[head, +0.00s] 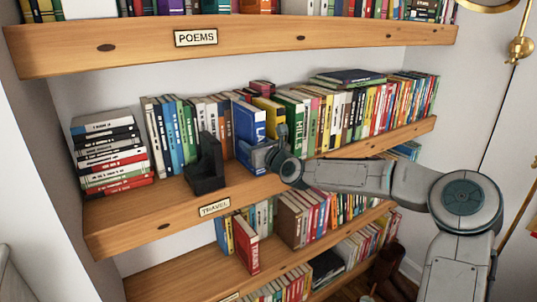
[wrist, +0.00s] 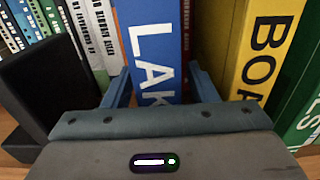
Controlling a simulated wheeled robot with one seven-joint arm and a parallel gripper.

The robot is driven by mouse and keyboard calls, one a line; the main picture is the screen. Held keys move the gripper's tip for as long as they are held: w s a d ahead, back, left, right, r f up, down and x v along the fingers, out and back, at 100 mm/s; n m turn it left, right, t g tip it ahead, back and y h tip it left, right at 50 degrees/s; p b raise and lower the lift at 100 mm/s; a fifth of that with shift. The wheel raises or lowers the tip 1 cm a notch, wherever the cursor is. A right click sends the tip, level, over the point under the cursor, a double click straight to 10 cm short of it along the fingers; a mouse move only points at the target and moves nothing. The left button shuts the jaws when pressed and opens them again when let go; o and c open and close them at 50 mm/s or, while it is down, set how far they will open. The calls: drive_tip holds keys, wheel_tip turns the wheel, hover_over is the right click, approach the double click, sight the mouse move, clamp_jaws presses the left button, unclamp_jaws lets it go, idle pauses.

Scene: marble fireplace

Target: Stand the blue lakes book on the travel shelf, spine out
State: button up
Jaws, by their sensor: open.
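The blue lakes book (head: 247,127) stands upright on the travel shelf (head: 160,212), its spine facing out. In the wrist view its blue spine (wrist: 153,42) shows large white letters reading "LAK", the rest hidden below by my gripper. My gripper (head: 262,153) is open at the lower part of the spine. In the wrist view its two fingers (wrist: 160,88) lie on either side of the book. I cannot tell whether they touch it. The shelf's TRAVEL label (head: 214,208) is on its front edge.
A black bookend (head: 207,168) stands just left of the book. A yellow book (wrist: 262,45) and a green one (wrist: 305,110) are close on the right. A flat stack of books (head: 108,152) is at the left end. The POEMS shelf (head: 250,37) hangs above.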

drive_tip(key=b+v, duration=0.2)
drive_tip(key=v, duration=0.9)
drive_tip(key=s+a+f+n+g+h, duration=0.1)
drive_tip(key=s+a+f+n+g, duration=0.15)
drive_tip(key=f+n, duration=0.2)
drive_tip(key=s+a+f+n+g, duration=0.1)
drive_tip(key=a+f+n+g, duration=0.15)
drive_tip(key=f, duration=0.35)
drive_tip(key=s+d+f+n+g+h, duration=0.3)
drive_tip(key=s+f+n+h, duration=0.1)
drive_tip(key=s+f+n, duration=0.4)
drive_tip(key=s+d+r+n+g+h, duration=0.2)
drive_tip(key=s+d+n, duration=0.5)
drive_tip(key=s, duration=0.5)
drive_tip(key=s+d+r+n+g+h, duration=0.2)
drive_tip(key=s+d+n, duration=0.5)
drive_tip(key=s, duration=0.5)
drive_tip(key=d+r+h, duration=0.1)
drive_tip(key=d, duration=0.1)
drive_tip(key=shift+d+r, duration=0.25)
drive_tip(key=shift+d, duration=0.05)
